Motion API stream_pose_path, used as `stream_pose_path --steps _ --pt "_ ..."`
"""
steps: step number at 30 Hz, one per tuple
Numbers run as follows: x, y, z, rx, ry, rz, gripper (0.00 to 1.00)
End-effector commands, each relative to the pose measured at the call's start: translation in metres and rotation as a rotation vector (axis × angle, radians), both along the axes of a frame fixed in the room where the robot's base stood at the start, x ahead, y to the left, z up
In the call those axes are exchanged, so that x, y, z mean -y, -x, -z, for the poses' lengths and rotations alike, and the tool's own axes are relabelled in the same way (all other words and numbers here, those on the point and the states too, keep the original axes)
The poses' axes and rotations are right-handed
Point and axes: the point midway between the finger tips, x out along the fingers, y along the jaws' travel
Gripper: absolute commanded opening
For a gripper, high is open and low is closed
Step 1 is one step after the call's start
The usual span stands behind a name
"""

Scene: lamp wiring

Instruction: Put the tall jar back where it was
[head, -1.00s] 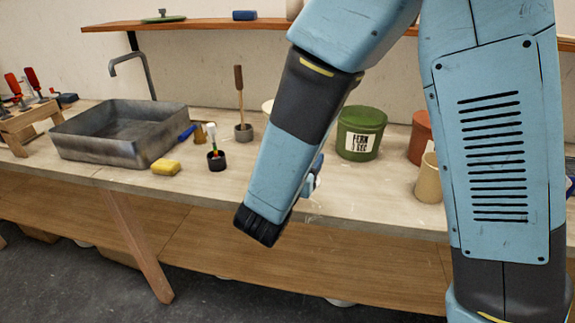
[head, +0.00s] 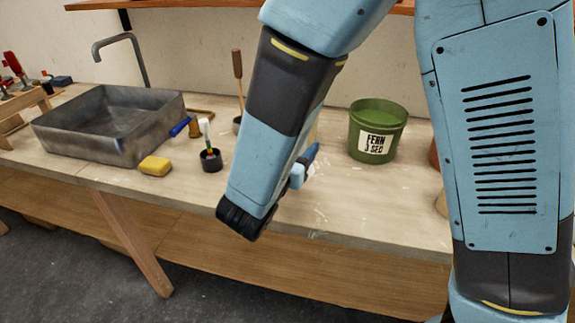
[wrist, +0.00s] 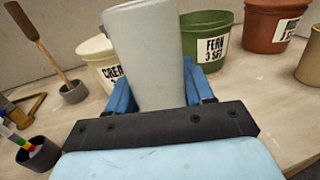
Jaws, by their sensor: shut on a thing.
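The tall jar (wrist: 146,50) is pale grey and plain, upright or nearly so in the wrist view. My gripper (wrist: 158,90) has its blue fingers shut on the jar's lower part, one on each side. The jar's base is hidden behind the gripper's dark bar, so I cannot tell whether it touches the bench. In the head view my gripper (head: 304,166) shows partly beside my forearm, over the bench, and the jar is mostly hidden.
A green tub (head: 377,131) stands right of my gripper on the bench (head: 335,208). The wrist view shows a cream tub (wrist: 95,50), a terracotta tub (wrist: 268,27) and a tan cup (wrist: 311,62). A dark cup with a brush (head: 211,161), yellow sponge (head: 155,166) and metal sink (head: 70,135) lie left.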

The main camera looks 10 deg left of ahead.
Motion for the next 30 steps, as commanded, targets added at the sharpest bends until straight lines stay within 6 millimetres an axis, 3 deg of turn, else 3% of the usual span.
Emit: stream_pose_path --steps 6,15,26,30 --pt "-0.022 -0.037 0.021 0.000 0.001 -0.004 0.10" --pt "-0.037 -0.062 0.059 0.000 0.000 -0.008 0.10" --pt "-0.043 -0.075 0.075 0.000 -0.001 -0.007 0.10" --pt "-0.044 -0.076 0.090 -0.001 0.003 -0.007 0.10"
